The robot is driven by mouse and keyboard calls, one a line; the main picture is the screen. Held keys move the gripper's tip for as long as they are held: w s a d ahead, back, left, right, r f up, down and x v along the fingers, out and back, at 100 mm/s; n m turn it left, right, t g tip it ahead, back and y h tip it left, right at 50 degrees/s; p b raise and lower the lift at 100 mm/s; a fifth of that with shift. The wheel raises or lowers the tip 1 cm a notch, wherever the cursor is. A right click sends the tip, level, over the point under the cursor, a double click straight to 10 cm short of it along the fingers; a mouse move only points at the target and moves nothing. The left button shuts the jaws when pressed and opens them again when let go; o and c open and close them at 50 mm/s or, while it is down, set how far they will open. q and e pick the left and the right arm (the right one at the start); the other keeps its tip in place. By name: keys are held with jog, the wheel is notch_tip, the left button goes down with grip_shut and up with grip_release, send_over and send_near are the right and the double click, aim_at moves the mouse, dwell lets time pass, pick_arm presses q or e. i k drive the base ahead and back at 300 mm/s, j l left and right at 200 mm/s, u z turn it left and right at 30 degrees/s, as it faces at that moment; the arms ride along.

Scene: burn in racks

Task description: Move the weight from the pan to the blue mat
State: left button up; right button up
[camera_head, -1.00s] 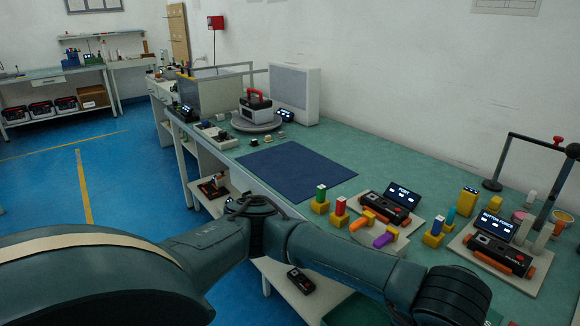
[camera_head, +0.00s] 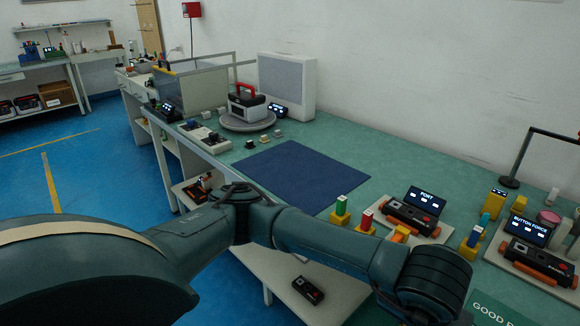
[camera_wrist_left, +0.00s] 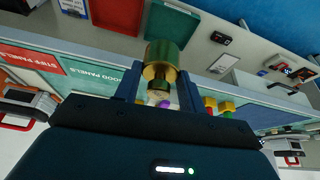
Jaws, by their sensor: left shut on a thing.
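The blue mat (camera_head: 305,175) lies flat and bare on the green bench top in the head view, beyond my left arm. The brass weight (camera_wrist_left: 160,60) is a shiny cylinder with a narrower knob, seen in the left wrist view. My left gripper (camera_wrist_left: 158,84) is shut on it, with a finger on each side of the knob end. In the head view my left forearm crosses the front of the bench, and the gripper and weight are out of sight. I cannot make out the pan. My right gripper is in neither view.
Right of the mat stand small yellow-based blocks (camera_head: 340,212) and a PORT device (camera_head: 412,212). A BUTTON FORCE device (camera_head: 530,235) stands farther right. A round grey platform (camera_head: 247,123) bearing a red-handled case is behind the mat.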

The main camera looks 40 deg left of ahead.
aim_at(292, 174)
jog(key=j, duration=0.85)
jog(key=i+j, duration=0.4)
jog(key=i, duration=0.15)
